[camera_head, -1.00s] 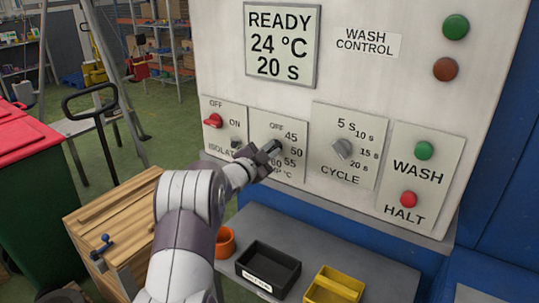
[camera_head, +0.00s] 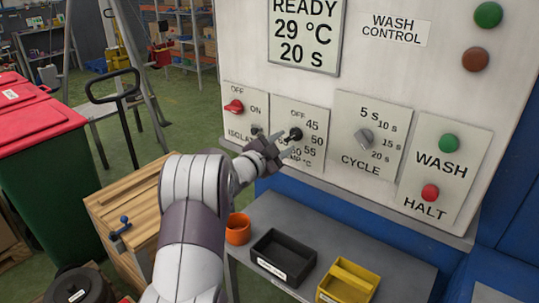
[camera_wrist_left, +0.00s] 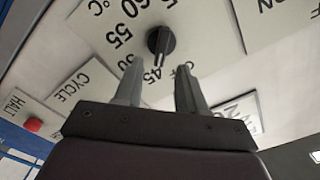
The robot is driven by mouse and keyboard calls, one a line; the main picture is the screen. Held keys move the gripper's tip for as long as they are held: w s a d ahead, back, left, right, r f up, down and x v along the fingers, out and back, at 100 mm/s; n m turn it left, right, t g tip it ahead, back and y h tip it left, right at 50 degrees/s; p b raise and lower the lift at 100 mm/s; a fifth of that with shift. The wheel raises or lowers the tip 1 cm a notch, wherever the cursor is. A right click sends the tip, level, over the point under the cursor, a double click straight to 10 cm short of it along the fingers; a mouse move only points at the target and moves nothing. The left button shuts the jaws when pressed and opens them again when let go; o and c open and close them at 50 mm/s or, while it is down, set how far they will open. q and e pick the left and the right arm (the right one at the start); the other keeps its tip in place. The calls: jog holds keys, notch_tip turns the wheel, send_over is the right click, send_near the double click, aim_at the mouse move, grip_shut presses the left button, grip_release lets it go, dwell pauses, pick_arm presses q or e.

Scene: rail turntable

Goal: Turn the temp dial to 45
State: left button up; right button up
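The black temp dial (camera_head: 295,134) sits on its white plate (camera_head: 316,118), marked OFF, 45, 50, 55 and on. In the left wrist view the dial (camera_wrist_left: 161,41) shows whole, with its pale pointer directed near the 45 mark. My left gripper (camera_head: 283,146) is in front of the dial's lower left side. In the left wrist view my left gripper (camera_wrist_left: 158,82) is open, its two fingers apart with nothing between them, and the dial lies just beyond their tips. The display (camera_head: 304,35) reads READY, 29 °C, 20 S. My right gripper is not in view.
Beside the dial are the red isolator switch (camera_head: 234,107) on the left and the grey cycle dial (camera_head: 364,139) on the right. Green wash (camera_head: 449,143) and red halt (camera_head: 430,193) buttons are further right. Below, a grey shelf (camera_head: 336,243) holds black and yellow trays and an orange cup.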

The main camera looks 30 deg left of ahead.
pick_arm(q)
jog(key=s+b, duration=0.1)
jog(key=s, duration=0.7)
jog(key=shift+s+a, duration=0.3)
jog(key=shift+s, duration=0.05)
jog(key=s+a+f+n+g+y, duration=0.3)
jog(key=a+f+n+g+y, duration=0.25)
jog(key=f, duration=0.25)
jog(key=s+d+f+n+g+p, duration=0.2)
jog(key=s+d+f+n+g, duration=0.2)
jog(key=s+f, duration=0.1)
jog(key=s+d+g+h+p, duration=0.1)
jog(key=s+d+g, duration=0.1)
jog(key=s+d, duration=0.2)
jog(key=s+d+g+h+p, duration=0.2)
jog(key=s+d, duration=0.3)
jog(key=d, duration=0.6)
jog(key=s+d+g+h+p, duration=0.1)
jog(key=s+d+g, duration=0.2)
jog(key=s+d, duration=0.2)
jog(key=d, duration=0.3)
jog(key=shift+d+r, duration=0.15)
jog(key=shift+r, duration=0.2)
